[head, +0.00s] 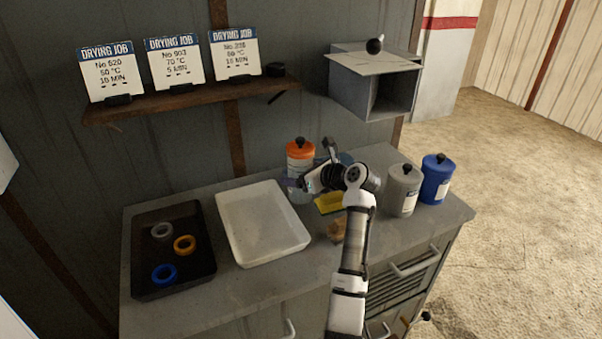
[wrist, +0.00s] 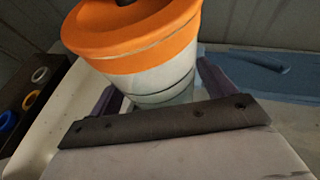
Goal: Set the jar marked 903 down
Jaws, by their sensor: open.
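A jar with an orange lid (head: 300,150) and a pale body stands upright at the back of the bench. No number can be read on it, so I cannot tell whether it is the jar marked 903. It fills the upper middle of the wrist view (wrist: 140,45). My gripper (head: 296,184) is at the jar's lower body. In the wrist view its purple fingers (wrist: 163,88) are apart, one on each side of the jar. Whether they touch it is not clear. A grey jar (head: 403,190) and a blue jar (head: 437,180) stand at the right.
A white tray (head: 262,250) lies left of my arm. A black tray (head: 178,284) holds grey, orange and blue rings. A yellow sponge (head: 328,204) lies near my gripper. The middle card (head: 176,62) on the shelf reads No 903, 70 °C. A grey metal box (head: 375,85) hangs on the wall.

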